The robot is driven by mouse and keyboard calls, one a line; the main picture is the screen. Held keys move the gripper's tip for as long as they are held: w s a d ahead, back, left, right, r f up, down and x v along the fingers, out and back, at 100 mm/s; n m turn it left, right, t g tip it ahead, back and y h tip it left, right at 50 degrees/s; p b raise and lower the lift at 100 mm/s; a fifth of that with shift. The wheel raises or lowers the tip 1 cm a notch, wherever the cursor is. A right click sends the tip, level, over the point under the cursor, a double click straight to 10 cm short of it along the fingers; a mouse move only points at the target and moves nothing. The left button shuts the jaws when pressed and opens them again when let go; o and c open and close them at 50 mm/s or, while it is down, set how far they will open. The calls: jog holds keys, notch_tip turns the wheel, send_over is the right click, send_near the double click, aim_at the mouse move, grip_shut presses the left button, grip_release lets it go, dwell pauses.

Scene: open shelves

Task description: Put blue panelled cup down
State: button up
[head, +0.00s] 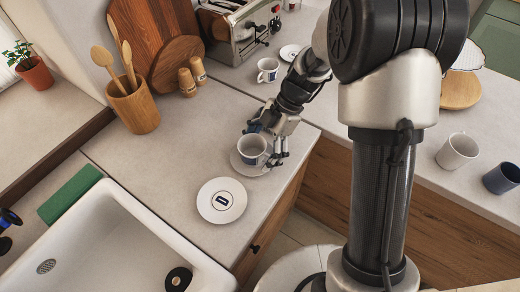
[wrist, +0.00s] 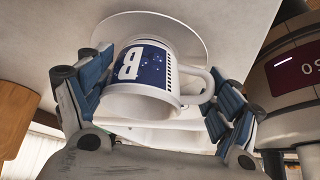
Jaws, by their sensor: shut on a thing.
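The blue panelled cup (head: 251,150) is white with a dark blue panel. In the head view it is upright over a white saucer (head: 238,166) near the counter's right edge; I cannot tell whether it touches the saucer. My gripper (head: 267,146) is shut on the cup from the right. In the wrist view the cup (wrist: 135,92) sits between the blue-padded fingers, with its blue panel and handle showing. A pale round saucer (wrist: 180,22) shows behind it. The fingers hide part of the cup's side.
A white plate with a dark emblem (head: 221,201) lies just in front. The sink (head: 120,245) and a green block (head: 70,193) are at left front. A utensil holder (head: 135,107), shakers (head: 187,84) and another cup (head: 267,70) stand behind. The counter left of the cup is clear.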

jog(key=shift+f, duration=0.2)
jog(key=o, duration=1.1)
jog(key=shift+r, duration=0.15)
